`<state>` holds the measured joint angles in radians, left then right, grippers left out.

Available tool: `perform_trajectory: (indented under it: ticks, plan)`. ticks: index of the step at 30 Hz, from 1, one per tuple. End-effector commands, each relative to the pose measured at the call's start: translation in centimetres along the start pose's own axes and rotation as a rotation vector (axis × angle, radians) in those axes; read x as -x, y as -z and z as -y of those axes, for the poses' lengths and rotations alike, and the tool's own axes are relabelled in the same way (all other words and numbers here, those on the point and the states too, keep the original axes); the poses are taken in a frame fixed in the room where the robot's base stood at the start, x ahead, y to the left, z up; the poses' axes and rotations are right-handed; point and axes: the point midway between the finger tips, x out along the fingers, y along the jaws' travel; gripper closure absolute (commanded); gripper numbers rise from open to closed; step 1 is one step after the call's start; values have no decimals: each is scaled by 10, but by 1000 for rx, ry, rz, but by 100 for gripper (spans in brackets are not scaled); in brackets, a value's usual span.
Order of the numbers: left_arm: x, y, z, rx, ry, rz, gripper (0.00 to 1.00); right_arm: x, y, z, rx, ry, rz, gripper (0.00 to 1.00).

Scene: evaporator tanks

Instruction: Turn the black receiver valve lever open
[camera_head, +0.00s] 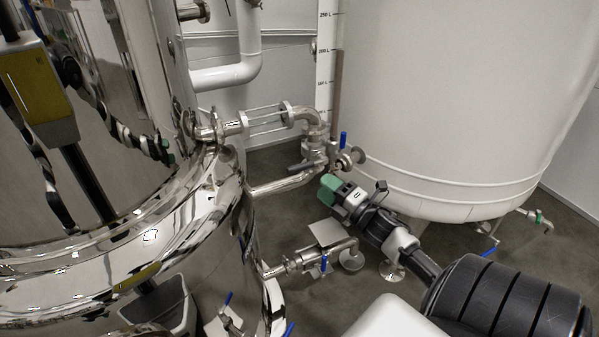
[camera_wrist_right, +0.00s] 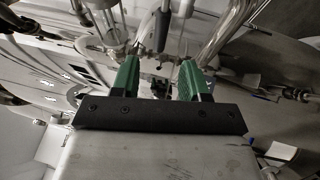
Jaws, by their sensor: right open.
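The black receiver valve lever (camera_head: 301,167) sticks out to the left of the valve body on the steel pipework between the two tanks. My right gripper (camera_head: 330,188) has green fingers and is just below and right of the lever, apart from it as far as I can see. In the right wrist view the right gripper (camera_wrist_right: 158,76) is open, with nothing between its fingers. A dark handle (camera_wrist_right: 161,30), which looks like the lever, shows beyond the fingertips, near the gap between them. My left gripper is not in view.
A blue lever (camera_head: 343,140) stands upright just right of the valve. A large white tank (camera_head: 450,90) fills the right, and a polished steel tank (camera_head: 90,270) with reflections fills the left. A lower pipe (camera_head: 315,262) runs below my right gripper.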

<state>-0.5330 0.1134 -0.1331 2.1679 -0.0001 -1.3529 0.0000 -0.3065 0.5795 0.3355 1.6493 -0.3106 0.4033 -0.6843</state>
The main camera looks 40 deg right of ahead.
Motion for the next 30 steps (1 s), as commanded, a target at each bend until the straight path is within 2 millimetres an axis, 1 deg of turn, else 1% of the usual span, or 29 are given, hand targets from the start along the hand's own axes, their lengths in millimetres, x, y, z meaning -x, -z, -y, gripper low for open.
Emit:
perform_trajectory:
  ticks: [9,12,15,21,29,30]
  plan:
    - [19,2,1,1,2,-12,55,-58,-1,0,-2,-1,1,55]
    - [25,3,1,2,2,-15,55,-74,-1,0,-2,0,3,55]
    - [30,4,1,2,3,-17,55,-84,-1,1,-4,2,3,55]
    - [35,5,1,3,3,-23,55,-96,-1,1,-4,3,3,55]
    - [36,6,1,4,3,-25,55,-96,-1,1,-4,4,3,55]
    - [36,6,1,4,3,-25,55,-96,-1,1,-4,4,3,58]
